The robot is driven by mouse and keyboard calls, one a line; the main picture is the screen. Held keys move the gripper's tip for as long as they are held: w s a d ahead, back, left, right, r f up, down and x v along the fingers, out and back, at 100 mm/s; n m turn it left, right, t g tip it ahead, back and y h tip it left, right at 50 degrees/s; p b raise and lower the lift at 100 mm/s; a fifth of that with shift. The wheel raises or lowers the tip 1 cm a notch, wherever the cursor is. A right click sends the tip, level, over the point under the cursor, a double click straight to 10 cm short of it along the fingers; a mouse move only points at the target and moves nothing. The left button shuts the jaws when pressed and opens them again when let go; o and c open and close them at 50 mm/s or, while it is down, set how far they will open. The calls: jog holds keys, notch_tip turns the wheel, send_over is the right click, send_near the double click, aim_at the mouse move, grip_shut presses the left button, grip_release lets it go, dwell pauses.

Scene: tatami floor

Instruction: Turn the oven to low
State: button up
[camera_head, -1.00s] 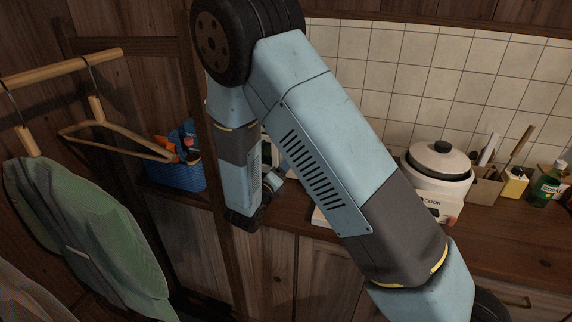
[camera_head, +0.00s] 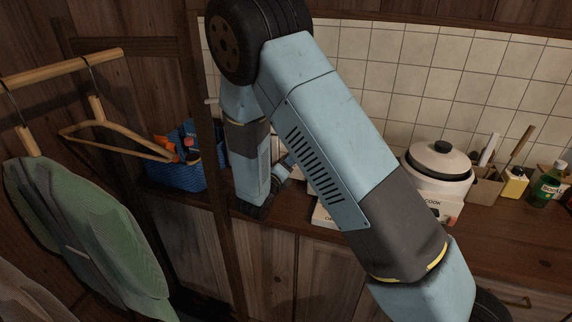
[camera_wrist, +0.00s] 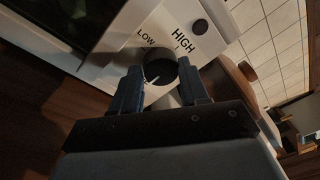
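In the wrist view the oven's white front panel (camera_wrist: 215,43) bears the words LOW and HIGH. Below them is a dark round knob (camera_wrist: 161,72) with a pale pointer line near its lower left. My gripper (camera_wrist: 161,76) has its two fingers apart, one on each side of the knob. I cannot tell whether they touch it. A dark oven window (camera_wrist: 50,22) is at the upper left, and a smaller dark round part (camera_wrist: 200,27) sits near HIGH. In the head view my arm hides most of the oven, and the fingers and knob cannot be seen.
On the wooden counter (camera_head: 500,238) are a white rice cooker (camera_head: 438,170), a box of utensils (camera_head: 485,187) and a green bottle (camera_head: 547,186). A blue basket (camera_head: 190,172) stands left of my arm. A green garment (camera_head: 85,235) hangs at the left.

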jog(key=shift+a, duration=0.1)
jog(key=c, duration=0.5)
jog(key=shift+m, duration=0.4)
jog(key=m+y, duration=0.1)
jog(key=m, duration=0.9)
jog(key=m+y, duration=0.1)
jog(key=m, duration=0.4)
jog(key=shift+s+y, duration=0.15)
jog(key=shift+y, duration=0.15)
jog(key=shift+d+m, duration=0.2)
jog(key=shift+m, duration=0.2)
jog(key=o, duration=1)
jog(key=shift+r, duration=0.1)
jog(key=shift+o, duration=0.2)
